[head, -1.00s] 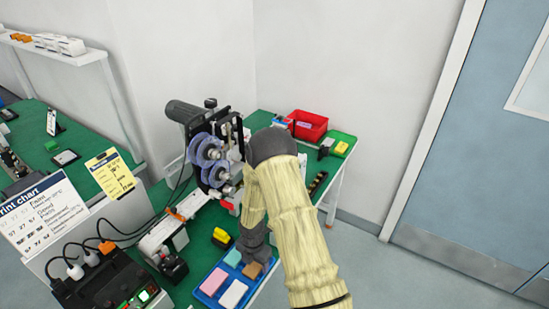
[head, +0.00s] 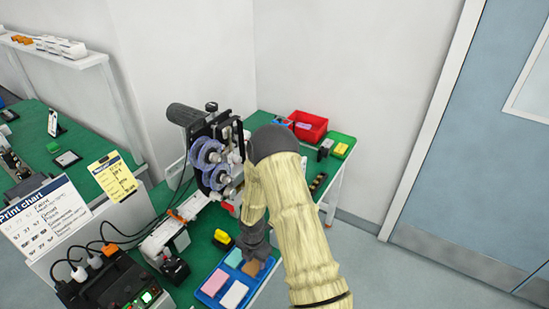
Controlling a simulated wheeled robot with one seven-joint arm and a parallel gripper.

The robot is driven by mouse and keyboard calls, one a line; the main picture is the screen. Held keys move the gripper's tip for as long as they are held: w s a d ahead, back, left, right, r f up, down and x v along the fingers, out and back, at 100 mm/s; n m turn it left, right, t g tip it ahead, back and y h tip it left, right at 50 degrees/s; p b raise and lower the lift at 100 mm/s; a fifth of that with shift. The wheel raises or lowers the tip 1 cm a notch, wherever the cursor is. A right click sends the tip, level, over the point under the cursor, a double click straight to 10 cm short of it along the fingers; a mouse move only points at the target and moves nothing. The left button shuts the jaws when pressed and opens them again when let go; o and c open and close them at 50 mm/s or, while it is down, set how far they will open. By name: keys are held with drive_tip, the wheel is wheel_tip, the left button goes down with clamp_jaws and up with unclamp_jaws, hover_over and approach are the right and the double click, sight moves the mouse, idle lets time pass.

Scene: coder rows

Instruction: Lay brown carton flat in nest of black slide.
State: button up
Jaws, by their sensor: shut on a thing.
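The brown carton (head: 251,268) lies in the right part of a blue tray (head: 203,296), partly hidden by my gripper. My gripper (head: 257,259) points down over the tray and is shut on the brown carton; its fingertips are small and partly hidden by my arm. A black slide with a nest cannot be made out for certain; a machine (head: 214,150) with purple reels stands behind the tray, partly covered by my arm.
The blue tray also holds a pink block (head: 214,282), a white block (head: 234,294) and a teal block (head: 234,258). A yellow-and-black item (head: 221,238) stands just behind it. A red bin (head: 309,125) and a green tray (head: 343,146) are at the table's far end.

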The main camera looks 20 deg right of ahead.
drive_tip(key=shift+s+r+p, duration=0.15)
drive_tip(key=shift+r+p, duration=0.75)
drive_tip(key=shift+r, duration=0.4)
drive_tip(key=m, duration=0.1)
drive_tip(key=d+m, duration=0.1)
drive_tip(key=m, duration=0.3)
drive_tip(key=shift+d+r, duration=0.2)
drive_tip(key=shift+d, duration=0.1)
drive_tip(key=m, duration=0.1)
drive_tip(key=d+m, duration=0.1)
drive_tip(key=m, duration=0.3)
drive_tip(key=shift+d+r, duration=0.2)
drive_tip(key=shift+r, duration=0.05)
drive_tip(key=d+m, duration=0.1)
drive_tip(key=m, duration=0.4)
drive_tip(key=d+r+m, duration=0.1)
drive_tip(key=m, duration=0.4)
drive_tip(key=d+m, duration=0.2)
drive_tip(key=m, duration=0.3)
drive_tip(key=shift+r, duration=0.3)
